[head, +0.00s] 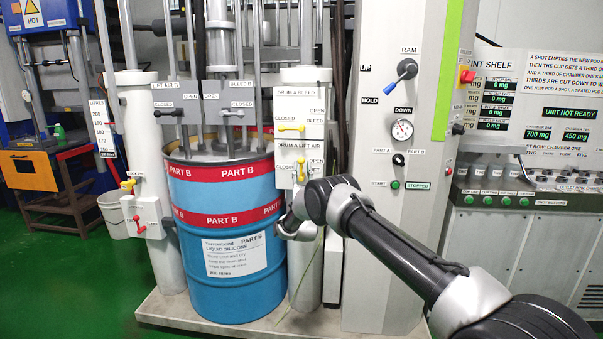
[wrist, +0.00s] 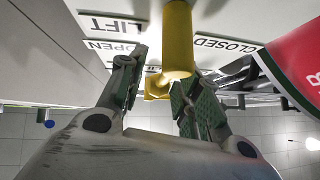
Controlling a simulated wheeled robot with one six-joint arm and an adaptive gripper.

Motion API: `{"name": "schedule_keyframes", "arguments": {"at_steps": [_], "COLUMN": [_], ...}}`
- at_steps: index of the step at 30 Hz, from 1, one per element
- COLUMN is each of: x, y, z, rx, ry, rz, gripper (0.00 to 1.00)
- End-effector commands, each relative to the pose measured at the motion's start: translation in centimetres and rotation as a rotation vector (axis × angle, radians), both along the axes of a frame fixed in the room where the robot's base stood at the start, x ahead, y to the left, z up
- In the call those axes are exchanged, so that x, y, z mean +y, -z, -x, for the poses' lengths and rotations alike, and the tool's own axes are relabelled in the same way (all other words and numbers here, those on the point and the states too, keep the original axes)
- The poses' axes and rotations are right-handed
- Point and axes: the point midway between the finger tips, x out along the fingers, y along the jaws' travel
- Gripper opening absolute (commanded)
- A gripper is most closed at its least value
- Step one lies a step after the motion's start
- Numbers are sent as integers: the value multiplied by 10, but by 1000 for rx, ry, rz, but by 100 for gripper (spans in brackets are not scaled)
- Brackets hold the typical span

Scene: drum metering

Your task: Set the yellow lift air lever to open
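The yellow lift air lever (head: 301,172) is on the white DRUM A LIFT AIR panel on the post right of the blue drum. In the wrist view the yellow lever (wrist: 177,45) comes down from the top centre, with OPEN and LIFT labels upside down at left and CLOSED at right. My gripper (wrist: 158,80) is open, its fingers on either side of the lever's end. The right finger looks very close to the lever; I cannot tell whether it touches. In the head view my arm hides most of the gripper.
The blue PART B drum (head: 225,275) stands close to the left. Green floor (head: 70,290) is free at left.

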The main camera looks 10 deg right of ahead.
Motion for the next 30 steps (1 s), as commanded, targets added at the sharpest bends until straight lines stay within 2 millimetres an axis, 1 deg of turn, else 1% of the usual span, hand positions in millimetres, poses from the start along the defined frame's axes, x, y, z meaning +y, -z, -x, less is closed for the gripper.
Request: {"name": "schedule_keyframes", "arguments": {"at_steps": [13, 17, 20, 27, 30], "x": [2, 3, 4, 8, 9], "y": [4, 12, 25, 63, 76], "z": [1, 8, 20, 58, 71], "rx": [3, 6, 7, 7, 5], "ry": [-1, -2, -2, -2, -1], "rz": [1, 2, 3, 2, 2], "gripper": [32, 32, 32, 32, 32]}}
